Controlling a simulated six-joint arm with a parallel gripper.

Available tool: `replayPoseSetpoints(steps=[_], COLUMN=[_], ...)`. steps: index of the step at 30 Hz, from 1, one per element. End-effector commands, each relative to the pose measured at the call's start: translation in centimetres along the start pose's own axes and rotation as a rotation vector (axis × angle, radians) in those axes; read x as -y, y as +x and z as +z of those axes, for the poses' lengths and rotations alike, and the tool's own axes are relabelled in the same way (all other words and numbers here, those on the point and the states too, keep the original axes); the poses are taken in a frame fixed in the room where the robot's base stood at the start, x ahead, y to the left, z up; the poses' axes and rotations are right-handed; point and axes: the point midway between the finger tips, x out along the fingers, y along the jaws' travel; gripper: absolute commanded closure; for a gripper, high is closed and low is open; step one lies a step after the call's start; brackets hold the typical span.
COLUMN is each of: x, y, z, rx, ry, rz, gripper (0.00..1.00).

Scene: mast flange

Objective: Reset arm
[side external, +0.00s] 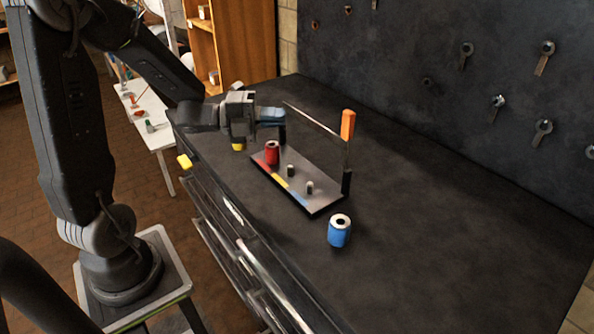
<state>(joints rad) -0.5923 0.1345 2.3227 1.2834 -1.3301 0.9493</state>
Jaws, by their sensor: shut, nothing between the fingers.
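My gripper (270,117) is shut and empty above the far left end of a dark base plate (300,181). The plate carries a red cylinder (272,153) at its left end and two bare short pegs, one in the middle (290,170) and one at the right (309,187). Red, yellow and blue marks line its front edge. A thin bar runs behind the plate to a post with an orange block (348,124) on top. A blue cylinder (340,231) with a hole in its top stands upright on the bench, apart from the plate.
The black bench top (440,240) is clear to the right. Something yellow (238,147) shows below my gripper, partly hidden. A dark wall with hung tools (543,130) rises behind the bench. A white table (145,115) and wooden shelf (250,45) stand at the back left.

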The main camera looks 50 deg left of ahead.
Motion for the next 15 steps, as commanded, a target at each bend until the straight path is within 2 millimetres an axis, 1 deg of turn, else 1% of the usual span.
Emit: replayPoseSetpoints(steps=[1,3,6,8,11,13,15], x=[0.7,1.4,2.5,3.0,3.8,4.1,4.2], y=[0.8,1.5,1.8,1.7,0.9,0.1,-0.8], z=[0.4,1.2,2.1,2.3,2.1,1.5,0.5], rx=[0.071,0.197,0.379,0.485,0.651,0.757,0.855], ry=[-0.019,-0.078,-0.192,-0.276,-0.437,-0.566,-0.706], rz=[0.028,0.068,0.104,0.117,0.126,0.129,0.132], gripper=[1.00,1.00,1.00,1.00,1.00,1.00,1.00])
